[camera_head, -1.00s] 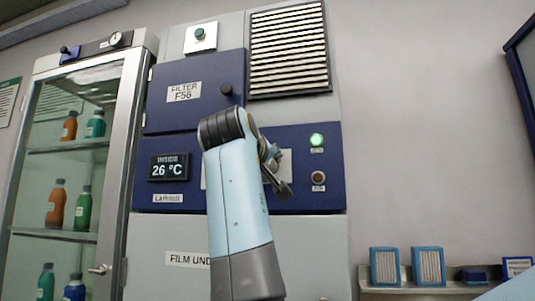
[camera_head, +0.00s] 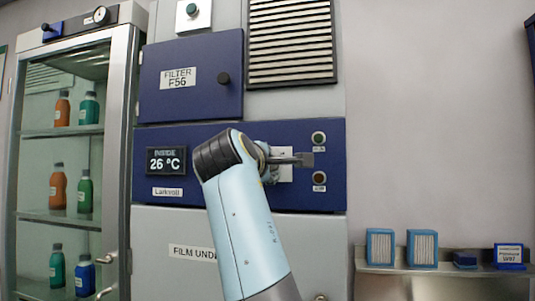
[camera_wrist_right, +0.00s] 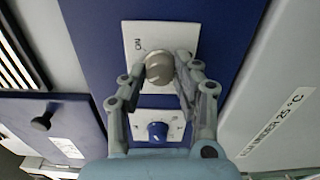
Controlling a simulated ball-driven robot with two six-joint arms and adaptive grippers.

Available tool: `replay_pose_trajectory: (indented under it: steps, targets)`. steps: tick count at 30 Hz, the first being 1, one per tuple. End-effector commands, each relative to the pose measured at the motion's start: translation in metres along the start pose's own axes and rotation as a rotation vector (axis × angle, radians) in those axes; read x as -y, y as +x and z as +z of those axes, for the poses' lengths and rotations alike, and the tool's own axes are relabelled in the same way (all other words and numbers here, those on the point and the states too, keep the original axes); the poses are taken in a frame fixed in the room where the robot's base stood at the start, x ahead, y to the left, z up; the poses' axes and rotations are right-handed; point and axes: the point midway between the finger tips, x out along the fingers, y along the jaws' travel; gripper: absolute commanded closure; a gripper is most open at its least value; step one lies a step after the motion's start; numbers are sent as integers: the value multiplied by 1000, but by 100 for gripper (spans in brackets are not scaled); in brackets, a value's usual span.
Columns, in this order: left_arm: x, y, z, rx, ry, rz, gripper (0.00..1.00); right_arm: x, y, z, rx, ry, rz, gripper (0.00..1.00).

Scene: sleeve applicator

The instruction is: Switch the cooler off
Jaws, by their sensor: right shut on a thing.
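The cooler has a dark blue control panel (camera_head: 235,195) with a display (camera_head: 166,161) reading 26 °C. A green lamp (camera_head: 319,138) and a red lamp (camera_head: 319,177) are at its right end, and both look dark. My right gripper (camera_head: 302,160) is at the panel, left of the lamps. In the right wrist view its fingers (camera_wrist_right: 160,65) are shut on a grey round knob (camera_wrist_right: 158,69) on a white plate (camera_wrist_right: 183,38) marked ON. A blue knob (camera_wrist_right: 157,131) shows between the fingers, nearer the palm. My left gripper is not in view.
A glass-door cabinet (camera_head: 122,150) with bottles stands left of the cooler. A filter door (camera_head: 210,100) with a black knob (camera_head: 223,78) and a vent (camera_head: 290,40) are above the panel. A shelf (camera_head: 440,271) with framed filters and boxes is at right.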

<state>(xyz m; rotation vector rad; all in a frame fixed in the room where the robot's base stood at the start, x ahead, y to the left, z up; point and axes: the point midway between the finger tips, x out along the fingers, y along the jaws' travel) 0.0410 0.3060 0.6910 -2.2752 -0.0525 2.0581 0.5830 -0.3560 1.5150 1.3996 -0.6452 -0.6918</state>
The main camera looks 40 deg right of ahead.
Motion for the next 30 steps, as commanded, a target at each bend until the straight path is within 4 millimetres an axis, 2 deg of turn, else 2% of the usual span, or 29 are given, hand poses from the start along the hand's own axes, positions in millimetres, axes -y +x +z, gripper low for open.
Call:
replay_pose_trajectory:
  steps: [13, 30]
  targets:
    - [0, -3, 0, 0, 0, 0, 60, 3, 0, -1, -1, -244, -5, 100]
    - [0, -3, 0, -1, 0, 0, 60, 4, 0, -1, -2, -287, -7, 100]
